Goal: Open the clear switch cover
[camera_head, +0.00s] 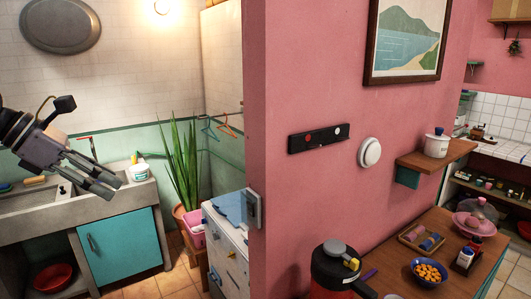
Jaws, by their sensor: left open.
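A small greyish box (253,208) is on the end of the pink wall, and it looks like a switch under a cover. Its small size hides whether the cover is clear, and I cannot make out a hinge. A round white fitting (370,153) and a black strip (318,138) with a red and a white round spot are on the pink wall's face. My left gripper (113,187) is open and empty in front of the sink, well to the left of the box and not touching it. My right gripper is out of view.
A white cabinet (226,240) stands just left of the wall end, below the box. A tall plant (183,170) stands behind it. A wooden table (395,255) with a dark pot (338,270) is at right. Open room shows between my left gripper and the wall end.

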